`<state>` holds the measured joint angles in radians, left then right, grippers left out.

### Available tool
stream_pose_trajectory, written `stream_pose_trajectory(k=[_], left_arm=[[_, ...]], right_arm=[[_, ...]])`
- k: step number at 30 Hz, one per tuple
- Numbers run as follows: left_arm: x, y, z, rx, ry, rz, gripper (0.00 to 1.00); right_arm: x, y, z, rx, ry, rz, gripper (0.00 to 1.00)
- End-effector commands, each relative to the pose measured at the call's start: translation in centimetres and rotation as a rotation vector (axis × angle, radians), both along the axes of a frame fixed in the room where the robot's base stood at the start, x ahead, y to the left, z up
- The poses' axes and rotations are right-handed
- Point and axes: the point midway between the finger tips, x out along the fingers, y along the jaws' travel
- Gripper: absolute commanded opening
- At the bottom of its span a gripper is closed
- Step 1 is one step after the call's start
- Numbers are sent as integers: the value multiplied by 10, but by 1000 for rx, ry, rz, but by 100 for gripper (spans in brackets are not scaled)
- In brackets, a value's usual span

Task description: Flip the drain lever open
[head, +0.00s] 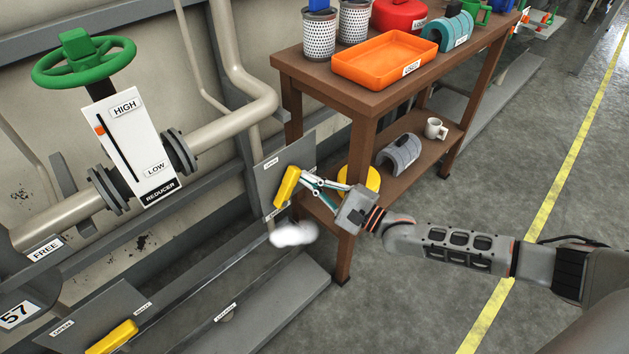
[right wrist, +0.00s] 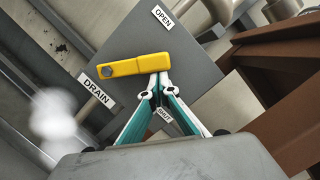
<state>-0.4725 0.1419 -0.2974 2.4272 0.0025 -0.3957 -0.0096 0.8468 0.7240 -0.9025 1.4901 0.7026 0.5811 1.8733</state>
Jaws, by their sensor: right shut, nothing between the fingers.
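The yellow drain lever (head: 287,187) is on a grey plate (head: 296,155) beside the brown table. My right gripper (head: 306,177) is shut and empty. Its fingertips (right wrist: 158,80) are at the lever's free end, on the SHUT side; I cannot tell whether they touch. My left gripper is out of view.
White steam (head: 293,234) hangs below the plate. The brown table (head: 375,98) stands close to my right gripper, with an orange tray (head: 385,60) on top. Another yellow lever (head: 112,337) is at lower left. A reducer with a green wheel (head: 84,60) is on the pipe.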

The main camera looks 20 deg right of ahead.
Motion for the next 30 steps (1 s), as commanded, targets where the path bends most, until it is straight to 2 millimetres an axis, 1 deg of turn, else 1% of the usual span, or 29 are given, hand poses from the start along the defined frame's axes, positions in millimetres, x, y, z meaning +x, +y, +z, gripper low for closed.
stream_pose_trajectory(k=[1, 3, 9, 17, 19, 23, 30], left_arm=[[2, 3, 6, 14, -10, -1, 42], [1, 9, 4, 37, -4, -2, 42], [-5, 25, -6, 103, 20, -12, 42], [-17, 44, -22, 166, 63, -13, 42], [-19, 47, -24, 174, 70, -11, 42], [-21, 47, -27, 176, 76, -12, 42], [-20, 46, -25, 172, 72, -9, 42]], right_arm=[[2, 3, 17, -40, -30, 0, 0], [1, 6, 22, -102, -53, 0, 0], [-3, 16, 31, -270, -113, -1, 0], [-8, 27, 34, -444, -170, -1, 0], [-9, 29, 34, -455, -171, -1, 0], [-11, 33, 33, -452, -168, 0, 0], [-13, 36, 32, -452, -165, 1, 0]])
